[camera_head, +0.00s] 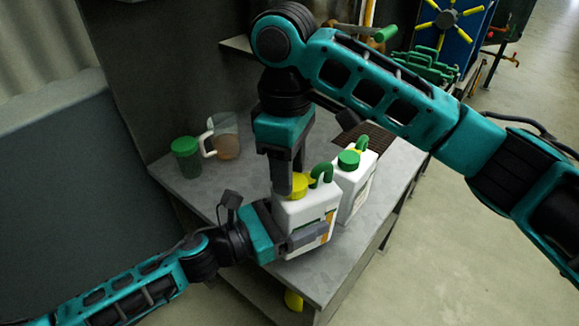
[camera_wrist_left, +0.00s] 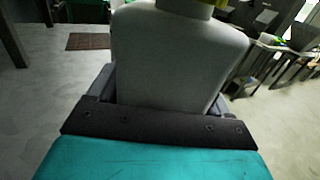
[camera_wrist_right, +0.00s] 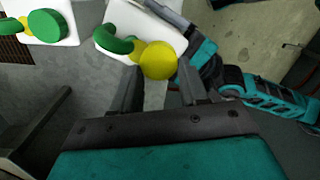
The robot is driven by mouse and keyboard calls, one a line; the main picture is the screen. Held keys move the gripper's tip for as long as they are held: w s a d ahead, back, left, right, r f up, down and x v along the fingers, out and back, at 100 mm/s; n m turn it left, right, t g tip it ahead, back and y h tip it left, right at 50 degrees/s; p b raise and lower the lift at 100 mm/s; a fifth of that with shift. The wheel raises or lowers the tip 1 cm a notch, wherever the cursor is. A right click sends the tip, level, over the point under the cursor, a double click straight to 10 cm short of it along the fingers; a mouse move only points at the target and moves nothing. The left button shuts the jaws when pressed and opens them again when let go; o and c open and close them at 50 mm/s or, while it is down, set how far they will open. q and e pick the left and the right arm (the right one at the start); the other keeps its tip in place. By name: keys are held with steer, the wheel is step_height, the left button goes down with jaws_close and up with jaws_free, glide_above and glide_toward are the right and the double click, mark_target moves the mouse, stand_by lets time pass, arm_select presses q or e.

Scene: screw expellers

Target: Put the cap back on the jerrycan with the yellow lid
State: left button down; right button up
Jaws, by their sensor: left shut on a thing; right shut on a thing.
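The white jerrycan (camera_head: 305,212) with a green handle (camera_head: 321,174) stands upright at the table's front edge. My left gripper (camera_head: 305,236) is shut on its body; the pale body (camera_wrist_left: 180,55) fills the left wrist view between the fingers. The yellow cap (camera_head: 299,186) is at the jerrycan's top, beside the handle. My right gripper (camera_head: 283,182) points down from above and is shut on the cap, which also shows at its fingertips in the right wrist view (camera_wrist_right: 158,60). Whether the cap is seated on the neck cannot be told; the neck is hidden.
A second white jerrycan (camera_head: 354,186) with a green lid (camera_head: 349,159) stands close behind and right. A green-lidded jar (camera_head: 187,156) and a clear jug (camera_head: 224,137) stand at the table's back left. The grey table (camera_head: 190,187) has free room at the left.

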arm_select(q)
steer(key=shift+w+a, duration=0.4)
steer(key=shift+w, duration=0.05)
arm_select(e)
steer(key=m, duration=0.3)
steer(key=shift+s+m, duration=0.1)
steer(key=shift+m, duration=0.2)
arm_select(q)
steer(key=shift+r, duration=0.1)
arm_select(e)
steer(key=o, duration=1)
steer(key=shift+o, duration=0.7)
arm_select(q)
steer(key=shift+d, duration=0.1)
steer(key=shift+s, duration=0.1)
arm_select(e)
steer(key=shift+d, duration=0.1)
arm_select(q)
steer(key=shift+r, duration=0.1)
arm_select(e)
steer(key=shift+w, duration=0.2)
